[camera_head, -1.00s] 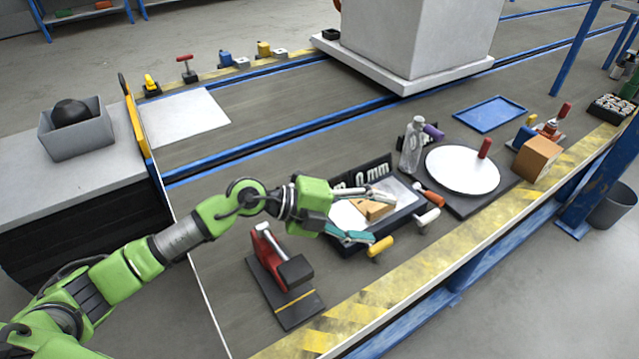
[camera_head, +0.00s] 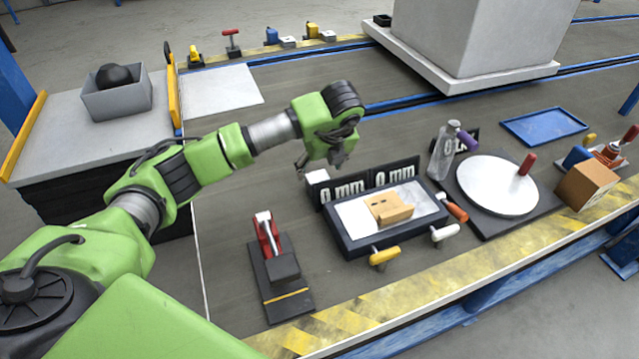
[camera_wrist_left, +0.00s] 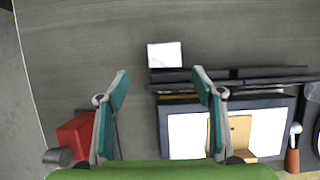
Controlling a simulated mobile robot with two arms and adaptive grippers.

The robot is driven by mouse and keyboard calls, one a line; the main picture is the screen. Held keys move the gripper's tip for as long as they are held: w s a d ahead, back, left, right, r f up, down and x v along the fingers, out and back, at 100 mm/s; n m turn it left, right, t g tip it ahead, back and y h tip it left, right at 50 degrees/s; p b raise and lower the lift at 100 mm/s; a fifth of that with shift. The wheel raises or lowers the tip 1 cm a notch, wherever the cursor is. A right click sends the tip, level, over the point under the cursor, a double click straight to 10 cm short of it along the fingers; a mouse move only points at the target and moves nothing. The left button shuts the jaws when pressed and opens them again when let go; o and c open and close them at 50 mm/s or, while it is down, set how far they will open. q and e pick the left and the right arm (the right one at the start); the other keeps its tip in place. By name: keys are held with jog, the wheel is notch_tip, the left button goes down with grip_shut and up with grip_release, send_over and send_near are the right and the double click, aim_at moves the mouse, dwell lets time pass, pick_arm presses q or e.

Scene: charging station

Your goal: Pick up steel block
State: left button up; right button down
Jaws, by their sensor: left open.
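A small pale block (camera_head: 317,187), which looks like the steel block, sits on the grey bench at the left end of the black "0 mm" panels. Its bright top also shows in the left wrist view (camera_wrist_left: 165,55), ahead of and between the fingertips. My left gripper (camera_head: 321,163) points down just above the block in the head view, and its fingers are partly hidden by the wrist. In the left wrist view the two teal-padded fingers (camera_wrist_left: 160,76) are spread wide with nothing between them. My right gripper is not in view.
A black-framed tray (camera_head: 345,246) with a wooden block (camera_head: 389,208) lies right of and nearer than the pale block. A red clamp (camera_head: 267,233) on a dark base stands in front. A bottle (camera_head: 444,150) and round white plate (camera_head: 496,184) are further right.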

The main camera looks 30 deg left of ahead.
aim_at(319, 177)
pick_arm(q)
jog(key=x, duration=0.5)
jog(key=shift+d+b, duration=0.1)
jog(key=shift+b, duration=0.25)
jog(key=x, duration=0.2)
jog(key=b+x, duration=0.1)
jog(key=x, duration=0.1)
jog(key=shift+w+f, duration=0.3)
jog(key=shift+w, duration=0.2)
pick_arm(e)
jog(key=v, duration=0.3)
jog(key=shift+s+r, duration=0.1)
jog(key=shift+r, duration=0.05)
pick_arm(q)
jog(key=shift+r, duration=0.1)
jog(key=c, duration=1.6)
